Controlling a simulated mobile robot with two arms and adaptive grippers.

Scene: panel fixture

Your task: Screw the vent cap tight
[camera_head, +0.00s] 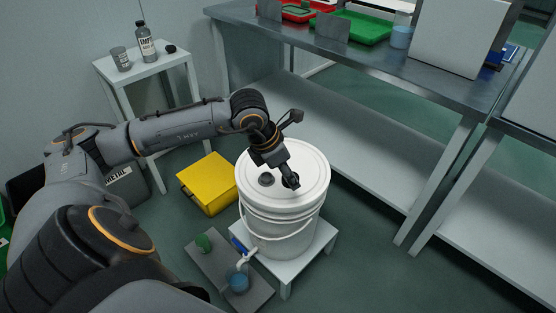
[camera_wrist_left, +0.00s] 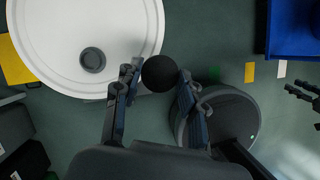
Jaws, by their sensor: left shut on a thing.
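The white bucket (camera_head: 283,225) stands with its lid on. A dark round fitting (camera_head: 267,180) sits on the lid; it also shows in the left wrist view (camera_wrist_left: 92,60). My left gripper (camera_head: 290,183) reaches down over the right part of the lid. In the left wrist view its fingers lie on both sides of a black round cap (camera_wrist_left: 160,73), which looks like the vent cap, and are shut on it. I cannot tell whether the cap touches the lid. My right gripper (camera_wrist_left: 302,95) shows only partly, at the right edge of the left wrist view, away from the bucket.
The bucket stands on a low white stool (camera_head: 315,247). Its tap is above a beaker of blue liquid (camera_head: 238,281) on a grey board. A yellow box (camera_head: 208,184) is on the floor to the left. A metal bench (camera_head: 380,62) with trays runs behind.

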